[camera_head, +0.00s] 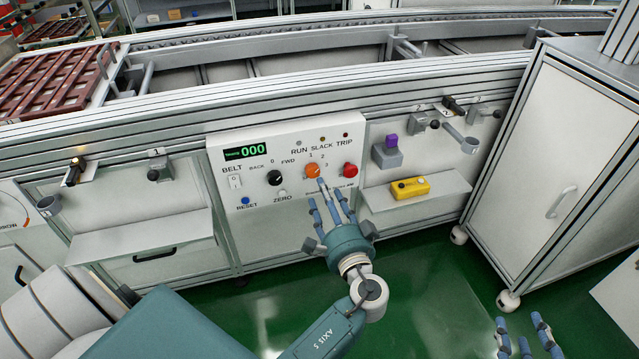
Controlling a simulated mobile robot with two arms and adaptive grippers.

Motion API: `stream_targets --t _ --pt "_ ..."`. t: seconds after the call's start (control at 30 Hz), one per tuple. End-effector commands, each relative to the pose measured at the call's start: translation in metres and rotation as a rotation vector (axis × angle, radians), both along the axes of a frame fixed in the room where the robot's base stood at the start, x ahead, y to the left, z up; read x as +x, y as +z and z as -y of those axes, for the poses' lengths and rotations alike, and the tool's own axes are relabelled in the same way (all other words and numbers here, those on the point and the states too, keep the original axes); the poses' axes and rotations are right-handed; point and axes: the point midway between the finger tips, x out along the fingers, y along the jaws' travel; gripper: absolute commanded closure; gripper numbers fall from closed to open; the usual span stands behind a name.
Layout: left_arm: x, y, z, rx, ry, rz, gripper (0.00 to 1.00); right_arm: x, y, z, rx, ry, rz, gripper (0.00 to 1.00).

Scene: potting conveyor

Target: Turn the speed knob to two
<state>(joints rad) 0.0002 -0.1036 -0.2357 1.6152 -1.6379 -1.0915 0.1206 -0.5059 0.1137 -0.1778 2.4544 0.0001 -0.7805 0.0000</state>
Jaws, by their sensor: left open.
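The speed knob (312,170) is the orange knob on the white control panel (222,165), with the marks 1 and 2 above it. Its exact pointer direction is too small to read. My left gripper (324,194) is open, its blue fingers pointing up at the panel just below and right of the orange knob. I cannot tell whether a fingertip touches the knob. Part of the lettering under the knob is hidden by the fingers. My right gripper (524,326) is at the bottom right edge, its fingers spread, empty and far from the panel.
A black BACK/FWD knob (275,177) is left of the orange one, and a red button (348,170) is right of it. A green display (246,151) reads 000. A yellow box (410,188) lies on the right shelf (440,193). A white cabinet (548,150) stands at right.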

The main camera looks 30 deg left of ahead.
Motion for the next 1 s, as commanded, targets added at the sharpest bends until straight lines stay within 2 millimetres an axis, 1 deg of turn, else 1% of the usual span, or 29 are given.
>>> stream_targets --t 0.03,0.1,0.3,0.87,0.97,1.0 --pt "-0.007 -0.001 0.008 -0.004 -0.001 -0.001 0.52 0.000 0.000 0.000 0.000 0.000 0.000 0.60" --pt "-0.014 0.000 0.017 -0.002 -0.001 0.000 0.52 0.000 0.000 0.000 0.000 0.000 0.000 0.60" --pt "-0.026 0.001 0.031 -0.001 -0.001 0.002 0.52 0.000 0.000 0.000 0.000 0.000 0.000 0.60" --pt "-0.027 0.000 0.032 -0.003 -0.001 0.001 0.52 0.000 0.000 0.000 0.000 0.000 0.000 0.60" --pt "-0.030 -0.008 0.028 -0.048 -0.007 -0.007 0.52 0.000 0.000 0.000 0.000 0.000 0.000 0.60" --pt "-0.033 -0.015 0.025 -0.088 -0.015 -0.012 0.52 0.000 0.000 0.000 0.000 0.000 0.000 0.60"
